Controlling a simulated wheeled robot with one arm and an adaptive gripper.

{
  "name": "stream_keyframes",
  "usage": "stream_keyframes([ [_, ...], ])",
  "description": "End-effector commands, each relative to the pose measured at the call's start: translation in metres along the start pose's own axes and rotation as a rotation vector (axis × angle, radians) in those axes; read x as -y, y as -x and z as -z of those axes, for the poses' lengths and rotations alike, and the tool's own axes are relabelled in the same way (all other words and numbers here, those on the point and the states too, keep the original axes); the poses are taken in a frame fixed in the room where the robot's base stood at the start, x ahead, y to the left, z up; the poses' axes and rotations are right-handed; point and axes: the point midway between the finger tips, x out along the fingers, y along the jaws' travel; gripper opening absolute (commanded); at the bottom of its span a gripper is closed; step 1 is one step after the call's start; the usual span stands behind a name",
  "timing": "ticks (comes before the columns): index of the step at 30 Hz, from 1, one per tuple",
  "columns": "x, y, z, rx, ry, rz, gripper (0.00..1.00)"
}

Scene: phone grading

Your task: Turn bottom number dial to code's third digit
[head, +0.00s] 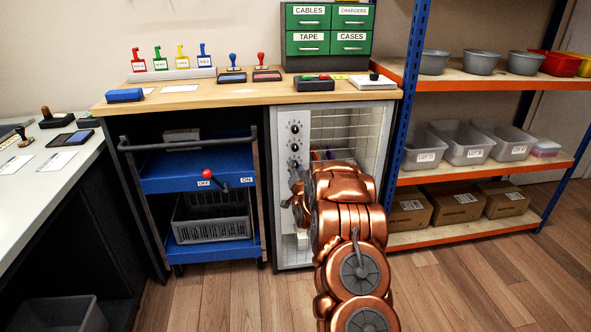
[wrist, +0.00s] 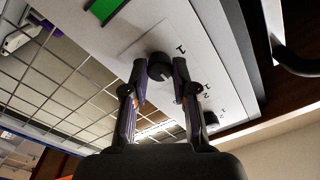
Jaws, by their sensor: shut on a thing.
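A pale panel (head: 303,118) on the left of the wire-fronted cabinet carries a column of black dials, with the top dial (head: 295,128) and the middle dial (head: 295,146) clear in the head view. In the wrist view my gripper (wrist: 160,72) has one finger on each side of the bottom dial (wrist: 158,64) and is shut on it. Another dial (wrist: 186,117) shows partly behind the right finger. Small printed digits stand beside the dials. I cannot read where the bottom dial points. In the head view my copper arm covers the lower panel. No code is legible.
A blue cart (head: 200,180) with a red-knobbed lever stands left of the cabinet. An orange and blue shelf rack (head: 480,165) with bins and boxes stands right. The wooden worktop (head: 220,98) above holds stamps and pads. The floor (head: 450,290) right of my arm is clear.

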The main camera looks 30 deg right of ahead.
Motion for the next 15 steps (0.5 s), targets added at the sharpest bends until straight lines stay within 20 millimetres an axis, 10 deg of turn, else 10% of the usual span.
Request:
stream_keyframes([
  [8,0.0006,-0.0003,0.0010,-0.002,0.001,0.001,0.52],
  [15,0.0001,-0.0002,0.0007,-0.001,0.001,0.000,0.52],
])
